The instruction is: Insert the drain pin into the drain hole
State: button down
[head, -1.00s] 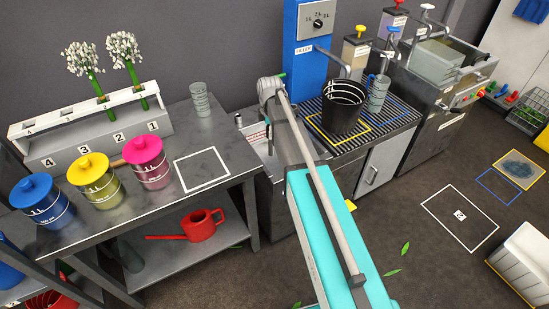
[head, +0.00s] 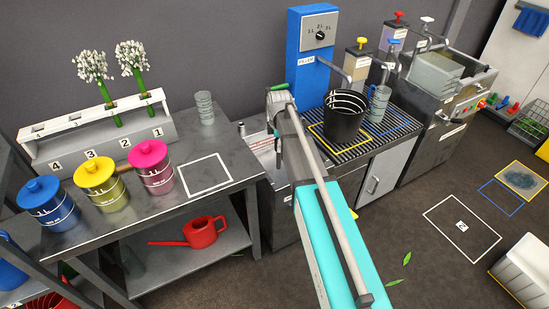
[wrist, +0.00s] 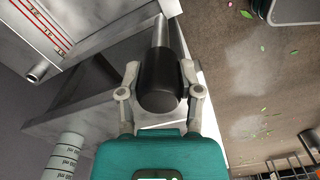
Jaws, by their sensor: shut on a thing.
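The drain pin shows in the wrist view as a thick black handle (wrist: 160,85) with a grey metal shaft (wrist: 160,35) pointing away from the camera. My gripper (wrist: 161,74) is shut on the black handle, one finger on each side. In the head view my arm (head: 300,150) reaches to the sink unit (head: 282,207) beside the bench, and hides the gripper and the pin. I cannot make out the drain hole in either view. A short grey pipe end (wrist: 38,72) shows at the left of the wrist view, apart from the pin.
The bench (head: 225,155) on the left carries lidded blue, yellow and pink jars, a clear cup (head: 204,107) and a flower rack (head: 98,133). A black bucket (head: 344,118) stands on the grate right of my arm. A white panel with red marks (wrist: 45,25) is near the pin.

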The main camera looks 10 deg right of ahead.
jog(key=w+f+n+b, duration=0.1)
jog(key=w+f+b, duration=0.5)
jog(key=f+b, duration=0.6)
jog(key=shift+w+d+f+b, duration=0.35)
jog(key=shift+d+f, duration=0.1)
jog(key=shift+w+f+b, duration=0.1)
jog(key=shift+f+b, duration=2.35)
jog(key=shift+f, duration=0.05)
jog(key=shift+f+b, duration=1.75)
jog(key=shift+b, duration=0.05)
jog(key=shift+c, duration=1)
grip_release()
jog(key=shift+r, duration=0.2)
jog(key=shift+r+p, duration=2.35)
jog(key=shift+p, duration=0.2)
